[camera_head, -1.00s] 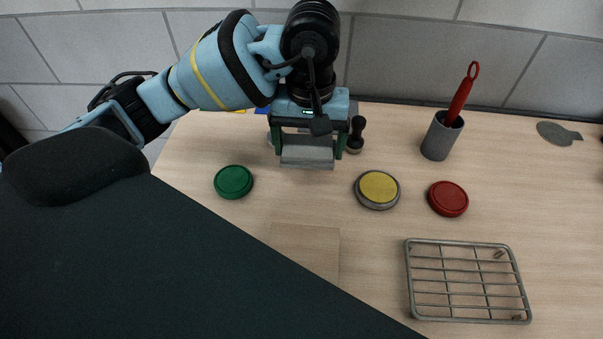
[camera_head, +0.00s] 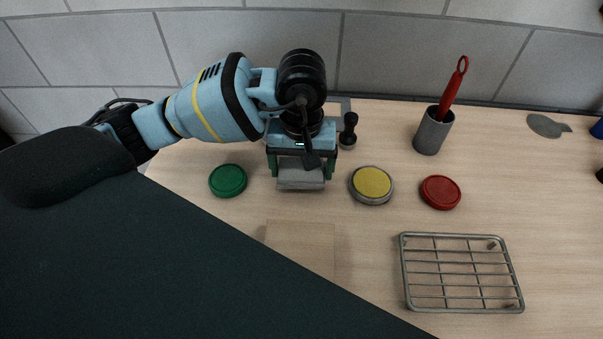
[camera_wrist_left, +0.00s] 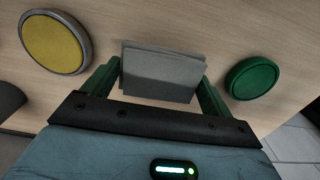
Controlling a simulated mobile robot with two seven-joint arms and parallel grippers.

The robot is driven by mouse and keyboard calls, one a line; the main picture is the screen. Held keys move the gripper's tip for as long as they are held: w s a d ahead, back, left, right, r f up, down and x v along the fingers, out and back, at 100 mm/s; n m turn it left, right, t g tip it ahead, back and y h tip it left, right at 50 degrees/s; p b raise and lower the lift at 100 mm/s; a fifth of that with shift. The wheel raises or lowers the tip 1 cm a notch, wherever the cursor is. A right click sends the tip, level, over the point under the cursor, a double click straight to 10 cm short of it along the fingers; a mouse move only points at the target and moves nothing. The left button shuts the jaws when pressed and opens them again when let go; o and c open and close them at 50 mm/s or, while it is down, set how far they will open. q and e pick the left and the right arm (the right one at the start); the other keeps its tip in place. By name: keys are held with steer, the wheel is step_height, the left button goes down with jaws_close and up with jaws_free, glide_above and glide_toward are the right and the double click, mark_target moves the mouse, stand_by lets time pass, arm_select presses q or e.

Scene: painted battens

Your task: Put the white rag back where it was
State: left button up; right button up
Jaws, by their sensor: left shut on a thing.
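The white rag (camera_head: 300,182) looks like a light grey folded pad. My left gripper (camera_head: 301,170) is shut on it, between the green disc (camera_head: 228,180) and the yellow-topped disc (camera_head: 372,183). In the left wrist view the rag (camera_wrist_left: 160,76) sits between the two green fingers (camera_wrist_left: 160,88). I cannot tell whether its lower edge touches the table. A pale square patch (camera_head: 300,246) lies on the table in front of the gripper, partly covered by a dark shape of my own body. My right gripper is not in view.
A red disc (camera_head: 440,192) lies right of the yellow one. A wire rack (camera_head: 403,275) is at front right. A grey cup (camera_head: 432,133) with a red-handled tool and a small black-knobbed object (camera_head: 348,130) stand behind. A tiled wall closes the back.

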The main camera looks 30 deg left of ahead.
mark_target(301, 169)
arm_select(q)
steer(key=shift+f, duration=1.4)
steer(key=shift+f, duration=0.2)
steer(key=o, duration=0.7)
step_height(301, 169, up, 12)
steer(key=shift+r, duration=0.2)
